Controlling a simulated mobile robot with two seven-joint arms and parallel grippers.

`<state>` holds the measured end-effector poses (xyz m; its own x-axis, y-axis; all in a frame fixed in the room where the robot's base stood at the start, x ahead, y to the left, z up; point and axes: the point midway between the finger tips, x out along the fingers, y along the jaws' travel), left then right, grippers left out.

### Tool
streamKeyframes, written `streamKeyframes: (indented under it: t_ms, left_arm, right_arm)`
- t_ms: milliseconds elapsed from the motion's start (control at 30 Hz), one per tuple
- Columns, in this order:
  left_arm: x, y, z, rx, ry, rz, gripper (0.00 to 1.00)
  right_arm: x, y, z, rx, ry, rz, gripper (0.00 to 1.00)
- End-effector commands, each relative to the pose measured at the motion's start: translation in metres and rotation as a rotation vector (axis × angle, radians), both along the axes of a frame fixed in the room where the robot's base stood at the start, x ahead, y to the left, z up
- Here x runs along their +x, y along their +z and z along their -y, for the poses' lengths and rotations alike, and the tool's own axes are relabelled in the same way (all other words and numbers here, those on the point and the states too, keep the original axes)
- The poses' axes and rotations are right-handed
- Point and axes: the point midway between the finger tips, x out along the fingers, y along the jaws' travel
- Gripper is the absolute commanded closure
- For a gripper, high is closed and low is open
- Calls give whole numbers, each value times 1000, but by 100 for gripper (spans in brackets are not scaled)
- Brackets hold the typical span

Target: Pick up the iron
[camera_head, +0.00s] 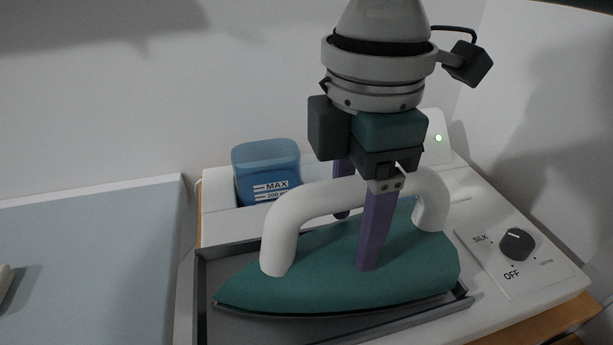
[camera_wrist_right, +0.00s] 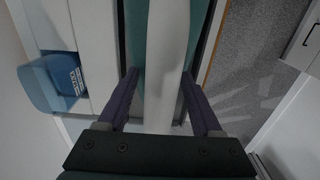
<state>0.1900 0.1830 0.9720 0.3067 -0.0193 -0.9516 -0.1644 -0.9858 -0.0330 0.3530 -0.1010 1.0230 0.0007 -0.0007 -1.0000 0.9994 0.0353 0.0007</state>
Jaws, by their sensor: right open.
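The iron (camera_head: 330,269) has a teal body and a thick white arched handle (camera_head: 285,235). It rests in a shallow grey tray (camera_head: 225,330) on a white station. My right gripper (camera_head: 355,240) points down over the iron, open, with one purple finger on the near side of the handle and the other on the far side. In the right wrist view the handle (camera_wrist_right: 166,70) runs between the two fingers (camera_wrist_right: 160,100), with gaps visible beside it. The far finger is partly hidden behind the handle in the head view. My left gripper is not in view.
A blue water tank (camera_head: 266,170) marked MAX stands behind the iron. A dark dial (camera_head: 516,244) marked SILK and OFF is at the right. A light blue padded board (camera_head: 90,265) lies at the left. White walls stand behind and at the right.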

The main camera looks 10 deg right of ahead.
Motion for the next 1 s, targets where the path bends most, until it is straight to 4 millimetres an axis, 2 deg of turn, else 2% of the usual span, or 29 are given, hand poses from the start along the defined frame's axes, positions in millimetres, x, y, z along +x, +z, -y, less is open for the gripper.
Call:
streamKeyframes:
  t_ms: [333, 900, 1000]
  left_arm:
    - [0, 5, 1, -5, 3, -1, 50]
    - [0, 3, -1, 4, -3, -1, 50]
    - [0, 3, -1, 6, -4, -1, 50]
  right_arm:
    - [0, -2, 0, 0, -1, -2, 33]
    - [0, -3, 0, 0, 0, -1, 97]
    - [0, -3, 0, 0, 0, -1, 100]
